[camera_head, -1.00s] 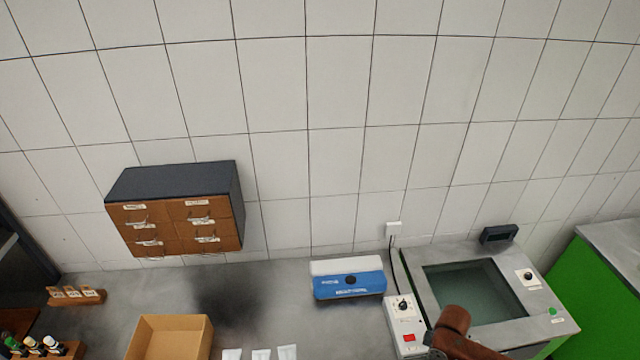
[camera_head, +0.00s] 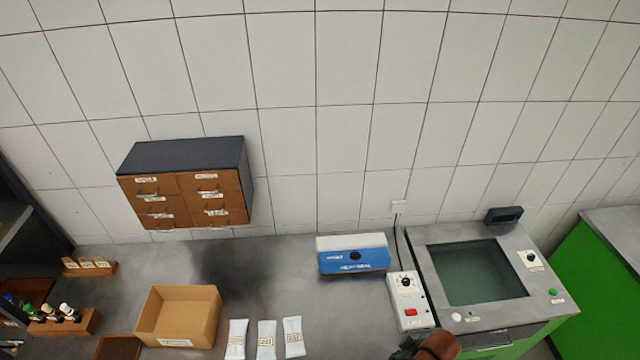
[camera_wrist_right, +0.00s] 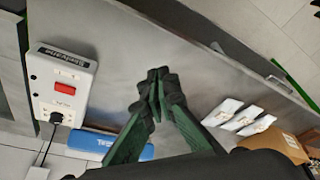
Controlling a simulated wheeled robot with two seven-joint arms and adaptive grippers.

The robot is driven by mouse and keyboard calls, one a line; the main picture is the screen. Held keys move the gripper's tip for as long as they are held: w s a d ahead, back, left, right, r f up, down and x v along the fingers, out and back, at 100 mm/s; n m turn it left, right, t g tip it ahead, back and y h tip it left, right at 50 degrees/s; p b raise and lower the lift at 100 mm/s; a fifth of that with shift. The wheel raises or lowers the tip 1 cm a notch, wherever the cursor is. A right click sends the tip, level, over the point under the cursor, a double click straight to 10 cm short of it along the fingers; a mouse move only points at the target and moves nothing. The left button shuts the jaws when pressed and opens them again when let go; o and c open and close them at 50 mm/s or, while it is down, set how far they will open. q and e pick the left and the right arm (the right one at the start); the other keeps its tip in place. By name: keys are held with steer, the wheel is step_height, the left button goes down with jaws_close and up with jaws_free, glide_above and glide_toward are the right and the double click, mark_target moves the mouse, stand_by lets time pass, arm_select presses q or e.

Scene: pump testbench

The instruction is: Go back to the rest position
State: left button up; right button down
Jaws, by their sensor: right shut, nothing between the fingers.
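My right gripper (camera_wrist_right: 158,82) shows in the right wrist view with its green-and-black fingers together at the tips and nothing between them. It is above the grey bench, between the white control box (camera_wrist_right: 62,88) and the white packets (camera_wrist_right: 240,116). In the head view, a brown and dark part of my right arm shows at the bottom edge, in front of the green-fronted machine (camera_head: 420,262); the fingertips cannot be made out there. My left gripper is not in view.
A blue-and-white box (camera_head: 353,258) and the control box (camera_head: 408,300) stand left of the machine. An open cardboard box (camera_head: 180,318), three white packets (camera_head: 266,340) and a bottle rack (camera_head: 62,320) are on the bench. A drawer cabinet (camera_head: 185,185) is against the wall.

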steer(key=s+d+r+m+h, duration=0.3)
steer(key=s+d+m, duration=0.7)
steer(key=s+d, duration=0.3)
step_height(320, 180, down, 42)
steer(key=s+a+n+b, duration=0.1)
steer(key=s+a+b, duration=0.15)
steer(key=b, duration=0.95)
arm_select(q)
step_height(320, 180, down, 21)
steer(key=b, duration=0.9)
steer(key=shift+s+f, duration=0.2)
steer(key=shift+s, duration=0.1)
arm_select(e)
steer(key=s+f+g, duration=0.1)
steer(key=s+f, duration=0.8)
steer(key=f, duration=0.4)
steer(key=s+f, duration=1)
steer(key=f, duration=0.3)
steer(key=shift+f+n+g, duration=0.4)
steer(key=shift+w, duration=0.1)
